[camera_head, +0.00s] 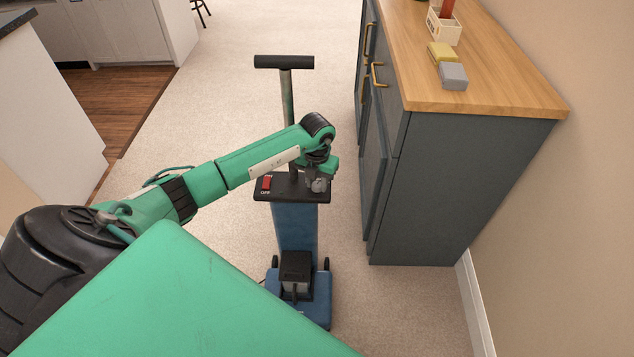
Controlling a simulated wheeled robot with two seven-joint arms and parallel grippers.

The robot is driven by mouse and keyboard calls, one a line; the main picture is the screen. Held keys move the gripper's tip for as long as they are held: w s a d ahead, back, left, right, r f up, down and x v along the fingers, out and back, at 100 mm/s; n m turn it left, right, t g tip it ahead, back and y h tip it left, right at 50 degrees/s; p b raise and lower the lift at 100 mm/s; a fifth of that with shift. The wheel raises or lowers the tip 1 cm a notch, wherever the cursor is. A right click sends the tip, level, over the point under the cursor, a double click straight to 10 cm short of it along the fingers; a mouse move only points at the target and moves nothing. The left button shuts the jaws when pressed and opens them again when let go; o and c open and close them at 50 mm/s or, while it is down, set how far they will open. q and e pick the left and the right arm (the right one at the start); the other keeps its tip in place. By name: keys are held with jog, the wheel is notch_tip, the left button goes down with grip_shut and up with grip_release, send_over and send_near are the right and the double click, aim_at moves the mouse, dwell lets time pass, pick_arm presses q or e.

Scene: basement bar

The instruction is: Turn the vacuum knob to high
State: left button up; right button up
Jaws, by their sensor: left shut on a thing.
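My left gripper (318,184) is down at the right part of this panel, shut on the knob. The knob itself is hidden by the gripper, so its setting cannot be read. My right gripper is out of view.
A dark cabinet (440,185) with a wooden top (510,95) stands close to the right of the vacuum. A yellow block, a grey block (453,76) and a small caddy (443,28) sit on it. Open carpet (215,110) lies behind and left.

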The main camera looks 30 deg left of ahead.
aim_at(317, 184)
pick_arm(q)
jog(key=shift+a+m, duration=0.1)
jog(key=shift+m, duration=0.7)
jog(key=shift+m+b, duration=0.5)
jog(key=shift+m, duration=1.1)
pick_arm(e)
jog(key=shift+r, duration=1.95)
pick_arm(q)
jog(key=o, duration=1)
jog(key=shift+r, duration=0.15)
notch_tip(317, 184, up, 12)
jog(key=shift+f, duration=0.1)
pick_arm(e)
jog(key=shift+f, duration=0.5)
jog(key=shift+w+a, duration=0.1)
